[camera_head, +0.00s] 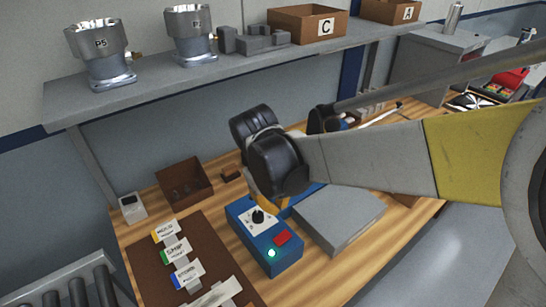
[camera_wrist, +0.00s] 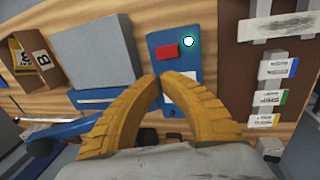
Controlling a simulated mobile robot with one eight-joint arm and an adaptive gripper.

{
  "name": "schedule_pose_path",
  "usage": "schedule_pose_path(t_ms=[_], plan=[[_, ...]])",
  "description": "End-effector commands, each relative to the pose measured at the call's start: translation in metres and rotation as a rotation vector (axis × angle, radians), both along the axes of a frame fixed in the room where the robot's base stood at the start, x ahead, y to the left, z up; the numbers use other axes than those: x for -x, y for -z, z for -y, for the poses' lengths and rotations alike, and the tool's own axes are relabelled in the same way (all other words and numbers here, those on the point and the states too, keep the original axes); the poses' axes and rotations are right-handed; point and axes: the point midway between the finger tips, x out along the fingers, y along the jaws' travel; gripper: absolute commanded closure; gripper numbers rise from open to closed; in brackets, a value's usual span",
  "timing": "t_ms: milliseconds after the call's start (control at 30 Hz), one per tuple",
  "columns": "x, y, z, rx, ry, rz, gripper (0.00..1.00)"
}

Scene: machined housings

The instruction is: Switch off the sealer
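The sealer is a blue box (camera_head: 262,240) on the wooden bench, with a flat grey plate (camera_head: 340,216) at its right. Its top has a black knob (camera_head: 258,216) on a white dial plate, a red switch (camera_head: 283,238) and a lit green lamp (camera_head: 271,254). In the wrist view the red switch (camera_wrist: 167,51) and bright lamp (camera_wrist: 188,41) lie just beyond my yellow fingertips (camera_wrist: 161,80). The fingertips meet with nothing visible between them. The fingers cover most of the dial there. In the head view my gripper (camera_head: 277,203) hangs above the sealer's back end, mostly hidden by my wrist.
A brown board (camera_head: 195,255) with several labelled tags lies left of the sealer. A dark brown bin (camera_head: 184,183) and a small white device (camera_head: 132,206) stand behind it. A shelf (camera_head: 200,67) with metal housings and boxes runs above the bench.

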Motion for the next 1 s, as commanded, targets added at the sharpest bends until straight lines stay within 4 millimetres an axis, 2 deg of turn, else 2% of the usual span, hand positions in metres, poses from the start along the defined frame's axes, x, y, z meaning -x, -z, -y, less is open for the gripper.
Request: schedule_pose_path(t_ms=[33, 300, 500, 700, 1000], plan=[[-0.002, 0.013, 0.002, 0.0, 0.001, 0.0, 1.0], [-0.008, 0.071, 0.012, 0.0, 0.001, 0.0, 1.0], [-0.012, 0.101, 0.018, 0.0, 0.002, 0.0, 1.0], [-0.013, 0.112, 0.02, 0.0, 0.001, 0.0, 1.0], [-0.013, 0.112, 0.02, 0.0, 0.001, 0.0, 1.0]])
